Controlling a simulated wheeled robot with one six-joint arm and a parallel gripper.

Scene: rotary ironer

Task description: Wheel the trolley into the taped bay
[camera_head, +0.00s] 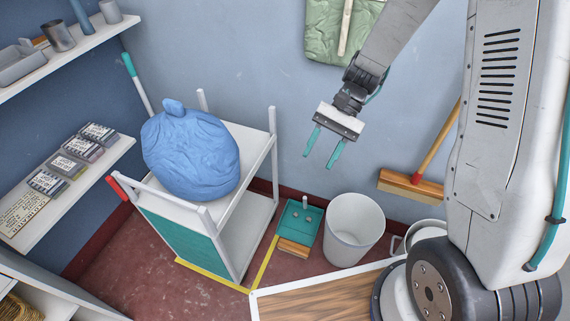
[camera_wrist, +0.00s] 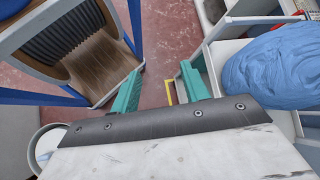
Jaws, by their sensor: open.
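The trolley (camera_head: 264,150) is a white two-shelf frame with a teal end panel (camera_head: 183,240) and a red-ended handle bar. A blue bag (camera_head: 190,155) sits on its top shelf. The bag also shows at the right of the wrist view (camera_wrist: 275,68). Yellow tape (camera_head: 213,277) runs along the floor by the panel end and up the trolley's right side. The trolley stands close inside this corner; its far wheels and the other tape edges are hidden. My gripper (camera_head: 323,147) is open and empty, in the air right of the trolley, not touching it.
A teal dustpan with a brush (camera_head: 296,247) and a white bin (camera_head: 353,232) stand right of the tape. A broom (camera_head: 412,186) leans on the wall. Shelves (camera_head: 105,165) line the left wall. A wood-topped surface (camera_head: 325,300) is in front.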

